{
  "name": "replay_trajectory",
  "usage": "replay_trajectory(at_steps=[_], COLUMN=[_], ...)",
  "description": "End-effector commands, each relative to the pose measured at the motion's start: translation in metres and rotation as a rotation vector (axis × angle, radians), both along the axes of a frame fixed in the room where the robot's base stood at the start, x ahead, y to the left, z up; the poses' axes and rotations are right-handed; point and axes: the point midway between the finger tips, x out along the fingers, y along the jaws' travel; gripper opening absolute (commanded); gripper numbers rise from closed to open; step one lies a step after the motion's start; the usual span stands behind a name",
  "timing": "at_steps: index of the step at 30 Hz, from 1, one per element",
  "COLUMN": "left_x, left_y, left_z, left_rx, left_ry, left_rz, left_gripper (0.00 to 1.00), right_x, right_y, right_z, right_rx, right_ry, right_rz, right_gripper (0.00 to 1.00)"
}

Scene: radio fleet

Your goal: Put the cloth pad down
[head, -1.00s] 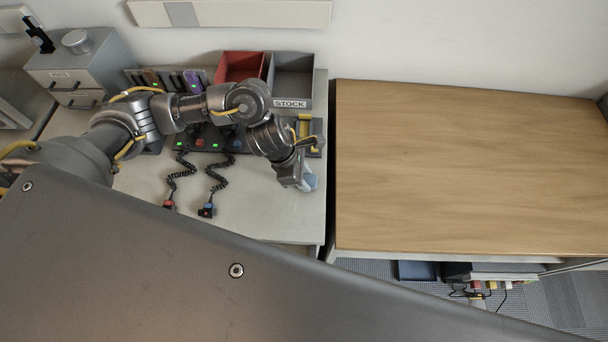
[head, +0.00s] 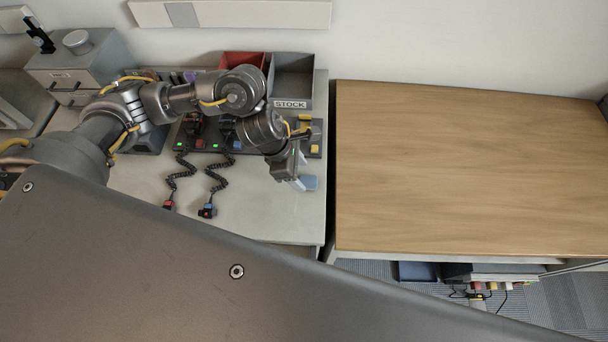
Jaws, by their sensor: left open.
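The cloth pad (head: 309,183) is a small light blue piece near the right edge of the grey bench (head: 250,215). It lies right beside my left gripper (head: 300,184), which partly covers it. My left gripper points down at the bench top with its jaws open. Whether the fingers still touch the pad cannot be told from this view. My right gripper is not in view.
A charger strip with coiled cords and plugs (head: 207,210) sits left of the gripper. A grey STOCK bin (head: 292,75) and a red bin (head: 243,60) stand behind. The wooden table top (head: 460,170) on the right is clear.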

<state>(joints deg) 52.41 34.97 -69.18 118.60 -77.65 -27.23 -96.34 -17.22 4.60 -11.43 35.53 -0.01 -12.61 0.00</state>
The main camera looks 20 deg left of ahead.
Motion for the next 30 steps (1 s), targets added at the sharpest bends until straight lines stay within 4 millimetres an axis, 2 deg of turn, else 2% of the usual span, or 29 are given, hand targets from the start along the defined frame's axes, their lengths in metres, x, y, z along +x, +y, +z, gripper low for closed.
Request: replay_trajectory(at_steps=[1, 6, 12, 18, 30], left_x=[0.001, -0.003, -0.006, -0.008, -0.008], left_y=[0.004, 0.017, 0.029, 0.032, 0.032], left_z=[0.012, 0.045, 0.072, 0.08, 0.08], left_rx=[-0.003, -0.003, -0.001, -0.001, -0.001], left_ry=[-0.007, -0.006, -0.005, -0.002, 0.0], left_rz=[-0.002, -0.002, 0.0, -0.001, 0.0], left_gripper=[0.57, 0.57, 0.57, 0.57, 0.57], right_x=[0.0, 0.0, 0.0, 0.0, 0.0], right_y=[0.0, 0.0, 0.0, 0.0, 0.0], right_z=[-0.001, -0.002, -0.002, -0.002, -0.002], right_rx=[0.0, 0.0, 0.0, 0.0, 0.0], right_ry=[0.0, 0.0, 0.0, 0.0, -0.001], right_rz=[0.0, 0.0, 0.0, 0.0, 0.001], right_gripper=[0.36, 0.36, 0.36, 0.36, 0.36])
